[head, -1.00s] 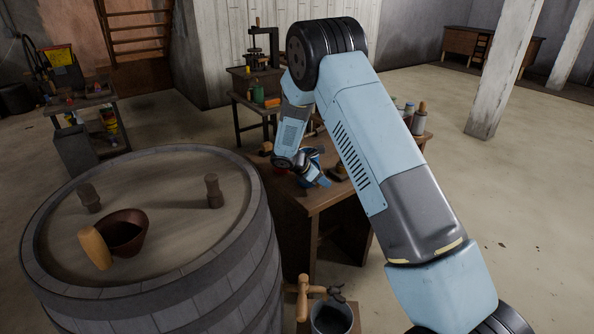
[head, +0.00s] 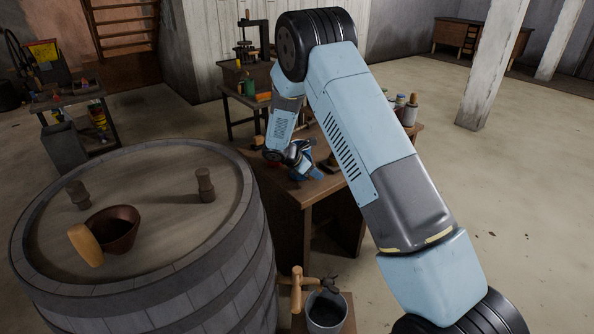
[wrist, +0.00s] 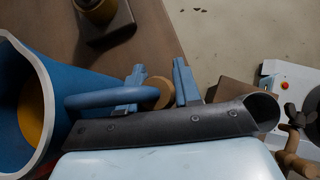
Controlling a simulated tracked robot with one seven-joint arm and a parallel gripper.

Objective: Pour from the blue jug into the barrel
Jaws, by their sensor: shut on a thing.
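The blue jug (wrist: 70,82) with a white rim fills the left of the wrist view, with something orange inside it. My gripper (wrist: 157,86) is shut on the jug's blue handle (wrist: 95,99). In the head view the jug (head: 300,168) is small, partly hidden by my gripper and arm, over the small wooden table (head: 318,192). I cannot tell whether it touches the tabletop. The large wooden barrel (head: 160,235) stands at the left front.
Bottles (head: 408,110) stand on the table's far right. Another bench (head: 242,100) stands behind. Open floor (head: 530,190) lies to the right.

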